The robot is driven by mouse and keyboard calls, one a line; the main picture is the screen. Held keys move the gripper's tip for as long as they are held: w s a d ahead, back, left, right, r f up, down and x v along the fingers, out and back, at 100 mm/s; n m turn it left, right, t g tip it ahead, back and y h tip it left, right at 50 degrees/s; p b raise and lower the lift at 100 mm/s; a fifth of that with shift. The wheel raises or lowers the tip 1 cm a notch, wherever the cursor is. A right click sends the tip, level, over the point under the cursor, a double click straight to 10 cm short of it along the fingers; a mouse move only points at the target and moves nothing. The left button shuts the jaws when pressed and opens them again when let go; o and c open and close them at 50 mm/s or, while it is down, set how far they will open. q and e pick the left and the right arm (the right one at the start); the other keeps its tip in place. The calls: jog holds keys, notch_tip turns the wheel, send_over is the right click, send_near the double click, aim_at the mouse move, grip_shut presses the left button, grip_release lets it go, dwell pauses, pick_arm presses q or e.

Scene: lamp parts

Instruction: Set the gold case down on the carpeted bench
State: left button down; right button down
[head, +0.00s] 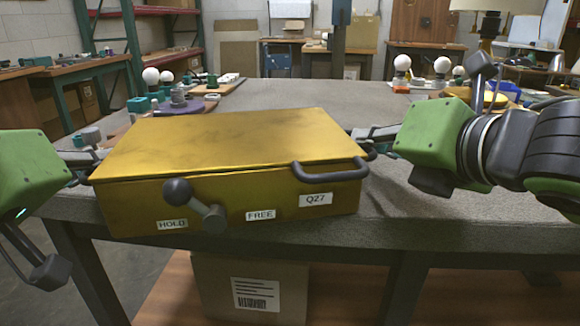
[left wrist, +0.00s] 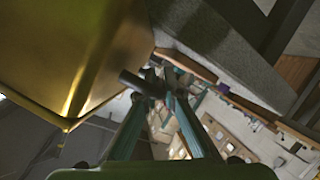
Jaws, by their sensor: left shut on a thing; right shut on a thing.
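White-bulbed lamp parts (head: 151,76) and a round base stand at the back left of the bench. More bulbs (head: 402,64), a gold piece and a lamp stand at the back right. The bench middle behind the case is clear. A cardboard box (head: 250,288) sits below.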

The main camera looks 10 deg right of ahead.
pick_arm(q)
jog(key=c, duration=2.2)
grip_release()
pick_arm(e)
jog(key=c, duration=2.2)
grip_release()
